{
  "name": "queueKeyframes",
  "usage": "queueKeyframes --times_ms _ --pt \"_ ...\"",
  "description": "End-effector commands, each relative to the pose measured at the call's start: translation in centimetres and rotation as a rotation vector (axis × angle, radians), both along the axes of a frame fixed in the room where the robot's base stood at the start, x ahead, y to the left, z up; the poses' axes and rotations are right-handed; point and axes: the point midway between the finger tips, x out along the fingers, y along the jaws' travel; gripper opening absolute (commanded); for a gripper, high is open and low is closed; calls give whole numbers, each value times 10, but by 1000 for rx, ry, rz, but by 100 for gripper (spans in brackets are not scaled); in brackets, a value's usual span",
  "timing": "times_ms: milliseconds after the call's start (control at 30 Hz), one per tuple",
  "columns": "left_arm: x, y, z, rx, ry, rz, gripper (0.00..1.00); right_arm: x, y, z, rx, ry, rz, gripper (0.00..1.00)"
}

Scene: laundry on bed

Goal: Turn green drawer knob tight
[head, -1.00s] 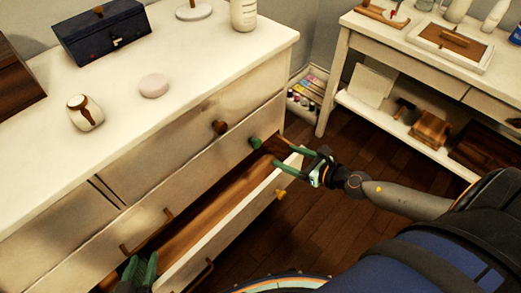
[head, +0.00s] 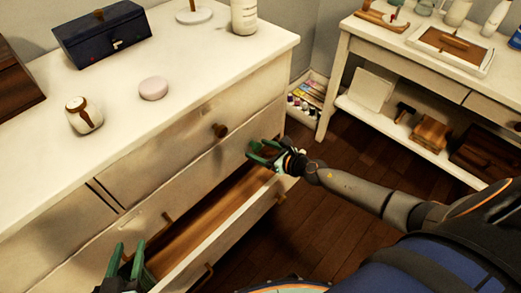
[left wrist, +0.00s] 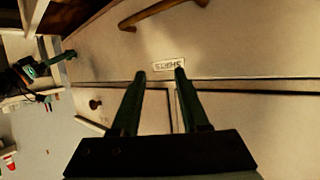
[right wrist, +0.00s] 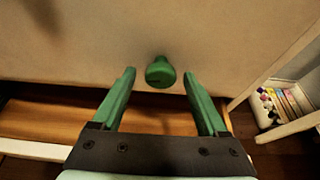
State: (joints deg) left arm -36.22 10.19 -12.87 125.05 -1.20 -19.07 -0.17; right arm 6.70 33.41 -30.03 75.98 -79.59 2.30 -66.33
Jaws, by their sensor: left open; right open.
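The green knob (right wrist: 160,73) sits on the pale front of a shut drawer, above a pulled-out drawer. My right gripper (head: 257,150) is open at that drawer front. In the right wrist view the knob shows between its two fingertips, with a gap on each side; in the head view the fingers largely hide it. My left gripper (head: 128,246) is open and empty at the dresser's left front. In the left wrist view its fingers point at a drawer front with a small label (left wrist: 169,64) and a curved handle (left wrist: 160,12).
The pulled-out drawer (head: 222,233) juts out below my right gripper. A brown knob (head: 219,130) sits on the drawer above. A jar (head: 83,115), pink disc (head: 153,88) and blue box (head: 100,33) stand on the dresser top. A side table (head: 385,42) stands at right; the floor between is clear.

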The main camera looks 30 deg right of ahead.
Motion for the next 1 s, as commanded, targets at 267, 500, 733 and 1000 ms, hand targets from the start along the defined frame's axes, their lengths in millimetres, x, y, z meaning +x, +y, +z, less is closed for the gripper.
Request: queueKeyframes --times_ms 267,500,733,1000 --pt "1 0 2 0 -6 0 45 1 0 0 0 -1 0 76" --pt "1 0 2 0 -6 0 45 1 0 0 0 -1 -1 49" --pt "1 0 1 1 -5 0 45 1 0 0 0 -1 -1 24" --pt "1 0 1 0 -4 0 45 1 0 0 0 0 0 0"
